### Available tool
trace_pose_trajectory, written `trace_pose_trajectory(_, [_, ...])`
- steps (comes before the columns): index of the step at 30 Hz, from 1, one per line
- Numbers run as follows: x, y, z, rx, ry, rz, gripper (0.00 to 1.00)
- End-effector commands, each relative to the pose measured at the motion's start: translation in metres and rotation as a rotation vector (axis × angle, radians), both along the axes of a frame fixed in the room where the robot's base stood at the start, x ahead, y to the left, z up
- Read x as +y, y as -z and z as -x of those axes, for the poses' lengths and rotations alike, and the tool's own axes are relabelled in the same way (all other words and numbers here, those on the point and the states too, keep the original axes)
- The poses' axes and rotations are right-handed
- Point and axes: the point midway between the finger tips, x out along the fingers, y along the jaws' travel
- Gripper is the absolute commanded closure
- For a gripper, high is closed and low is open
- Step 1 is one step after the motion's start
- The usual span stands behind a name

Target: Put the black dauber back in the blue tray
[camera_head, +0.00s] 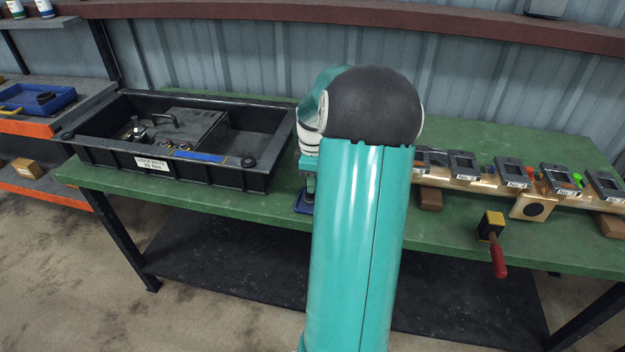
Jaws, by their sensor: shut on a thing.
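A blue tray (62,101) sits on the shelf at the far left, beyond the green bench. A dark round thing (46,97) lies in it; I cannot tell what it is. I cannot make out the black dauber for certain anywhere. My teal arm stands in the middle of the head view, and its black joint and forearm cover much of the bench. My gripper is hidden behind the arm, so whatever it holds does not show. A small dark blue flat thing (302,207) shows on the bench just left of my forearm, mostly covered.
A large black open case (224,176) with fittings fills the left of the green bench (460,235). A brass-coloured bar (460,184) with several dark blocks lies at right. A red-handled tool (497,255) with a yellow and black head is at the front edge.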

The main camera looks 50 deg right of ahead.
Motion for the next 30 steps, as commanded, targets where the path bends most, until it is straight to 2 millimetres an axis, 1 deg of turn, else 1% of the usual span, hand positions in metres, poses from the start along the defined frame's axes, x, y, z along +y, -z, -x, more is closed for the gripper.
trace_pose_trajectory(5, [0.000, 0.003, 0.000, 0.000, 0.000, -0.001, 1.00])
trace_pose_trajectory(6, [0.000, 0.003, 0.000, 0.000, 0.000, -0.001, 0.69])
trace_pose_trajectory(8, [0.000, 0.003, 0.000, 0.000, 0.000, -0.001, 0.57])
trace_pose_trajectory(9, [0.000, 0.003, 0.000, 0.000, 0.000, -0.001, 0.55])
trace_pose_trajectory(17, [0.000, 0.002, 0.000, 0.000, 0.001, 0.000, 0.55])
trace_pose_trajectory(20, [0.000, -0.004, 0.000, 0.000, 0.001, 0.001, 0.55])
trace_pose_trajectory(23, [-0.001, -0.016, -0.001, -0.001, 0.002, 0.003, 0.55])
trace_pose_trajectory(26, [0.000, -0.036, 0.000, -0.003, 0.002, 0.003, 0.55])
trace_pose_trajectory(30, [0.000, -0.067, 0.000, -0.003, 0.001, 0.003, 0.55])
